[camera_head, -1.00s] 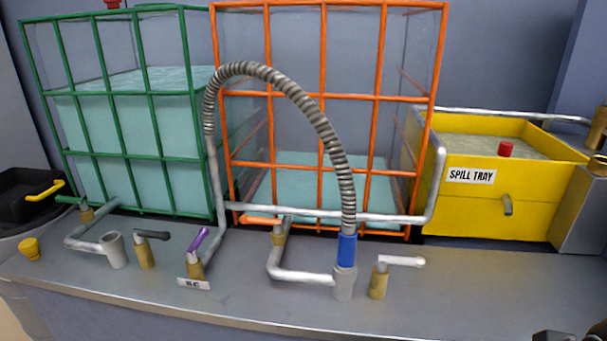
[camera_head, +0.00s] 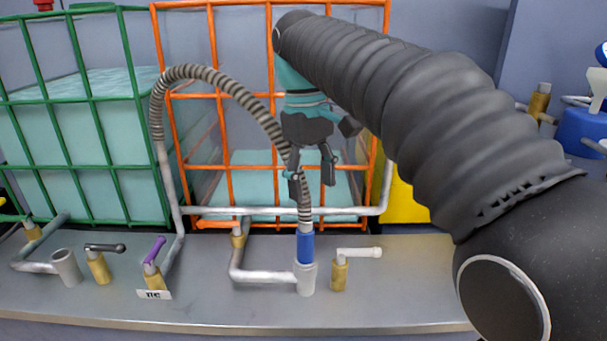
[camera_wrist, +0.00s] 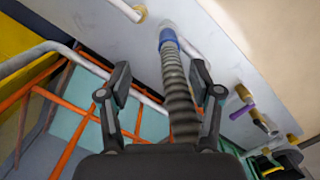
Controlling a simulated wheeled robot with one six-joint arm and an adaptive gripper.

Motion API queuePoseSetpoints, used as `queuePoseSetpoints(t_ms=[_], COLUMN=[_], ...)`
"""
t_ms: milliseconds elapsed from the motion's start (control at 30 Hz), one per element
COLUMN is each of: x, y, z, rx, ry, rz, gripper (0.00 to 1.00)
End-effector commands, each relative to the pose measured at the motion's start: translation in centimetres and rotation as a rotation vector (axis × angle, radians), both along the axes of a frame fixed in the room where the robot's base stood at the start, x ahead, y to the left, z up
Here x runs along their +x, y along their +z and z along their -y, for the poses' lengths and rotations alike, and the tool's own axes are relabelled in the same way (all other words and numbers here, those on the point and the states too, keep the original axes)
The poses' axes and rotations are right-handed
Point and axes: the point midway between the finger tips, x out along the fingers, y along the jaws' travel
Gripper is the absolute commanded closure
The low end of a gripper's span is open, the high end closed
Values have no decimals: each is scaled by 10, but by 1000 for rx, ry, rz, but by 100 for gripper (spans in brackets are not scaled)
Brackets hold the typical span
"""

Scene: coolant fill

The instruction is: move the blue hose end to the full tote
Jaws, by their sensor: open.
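The blue hose end (camera_head: 305,247) sits upright in the grey socket (camera_head: 306,281) in front of the orange-caged tote (camera_head: 272,100), whose liquid is low. It also shows in the wrist view (camera_wrist: 168,37). The ribbed grey hose (camera_head: 228,84) arches up from it to a pipe at the left. The green-caged tote (camera_head: 84,155) at the left is filled high, with an empty grey socket (camera_head: 66,267) before it. My gripper (camera_head: 311,180) is open above the blue end. In the wrist view, the hose runs between my open fingers (camera_wrist: 161,80); I cannot tell whether they touch it.
A white-handled valve (camera_head: 357,253) stands close right of the blue end. Purple-handled (camera_head: 154,250) and black-handled (camera_head: 104,248) valves stand between the two sockets. A horizontal pipe (camera_head: 345,211) runs behind the blue end. My arm hides most of the yellow spill tray (camera_head: 402,205).

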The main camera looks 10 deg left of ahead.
Motion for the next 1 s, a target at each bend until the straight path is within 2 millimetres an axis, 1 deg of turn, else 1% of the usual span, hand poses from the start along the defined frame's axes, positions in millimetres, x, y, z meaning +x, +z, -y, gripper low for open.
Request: queuePoseSetpoints(t_ms=[33, 133, 267, 367, 467, 700, 1000], x=[1, 1, 1, 0, -1, -5, -9], y=[0, 1, -2, -10, -24, -66, -112], z=[-10, -21, -24, -23, -21, -15, -9], rx=[-8, -20, -26, -26, -27, -26, -26], ry=[23, 51, 62, 62, 61, 60, 60], rz=[-11, -26, -34, -36, -36, -35, -34], gripper=[36, 36, 36, 36, 36, 36, 36])
